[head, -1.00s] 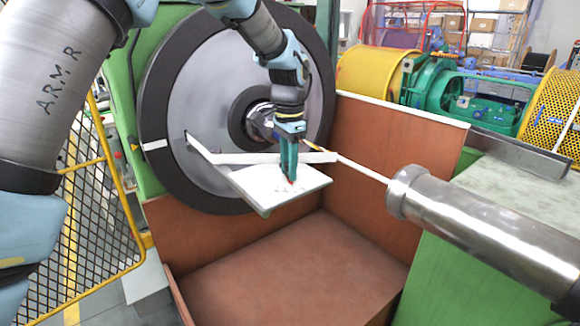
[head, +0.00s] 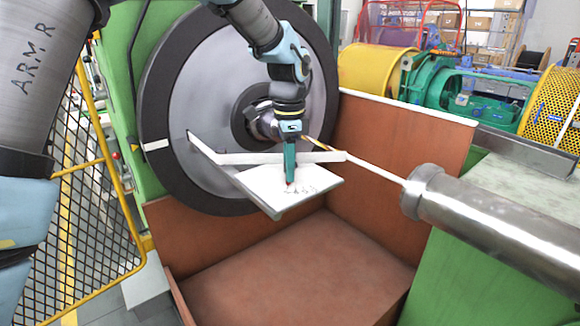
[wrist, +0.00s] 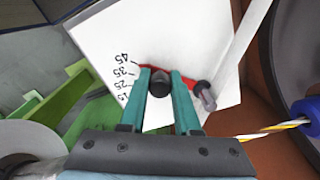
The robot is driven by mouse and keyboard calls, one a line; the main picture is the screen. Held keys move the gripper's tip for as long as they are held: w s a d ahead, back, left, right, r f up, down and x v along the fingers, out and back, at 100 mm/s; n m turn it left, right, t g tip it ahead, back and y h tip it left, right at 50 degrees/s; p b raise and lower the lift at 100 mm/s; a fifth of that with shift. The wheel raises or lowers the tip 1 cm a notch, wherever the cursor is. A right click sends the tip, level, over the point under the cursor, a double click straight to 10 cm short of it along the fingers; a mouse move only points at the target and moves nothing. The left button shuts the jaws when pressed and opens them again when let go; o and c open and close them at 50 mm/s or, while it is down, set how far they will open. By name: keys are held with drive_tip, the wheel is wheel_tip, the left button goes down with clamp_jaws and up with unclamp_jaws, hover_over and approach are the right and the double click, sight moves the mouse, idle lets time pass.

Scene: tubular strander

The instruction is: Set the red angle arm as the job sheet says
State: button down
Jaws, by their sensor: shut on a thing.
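A white plate (head: 268,190) is mounted in front of the large grey disc. In the wrist view the plate (wrist: 110,40) carries a printed scale, with 45, 35 and 25 readable and a lowest mark partly hidden by a finger. The red angle arm (wrist: 183,76) lies across the plate, with a round grey end at the right. Its left end is near the 45 mark. My gripper (wrist: 160,76) is shut on the black knob (wrist: 160,88) of the arm. In the head view my gripper (head: 290,180) reaches down to the plate. No job sheet is readable.
The large disc (head: 190,100) stands behind the plate. A brown-walled bin (head: 300,265) lies below. A yellow mesh gate (head: 85,190) is at the left.

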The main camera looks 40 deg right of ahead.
drive_tip(key=c, duration=0.6)
unclamp_jaws()
wheel_tip(320, 180, up, 11)
drive_tip(key=b, duration=0.3)
drive_tip(key=shift+f, duration=0.1)
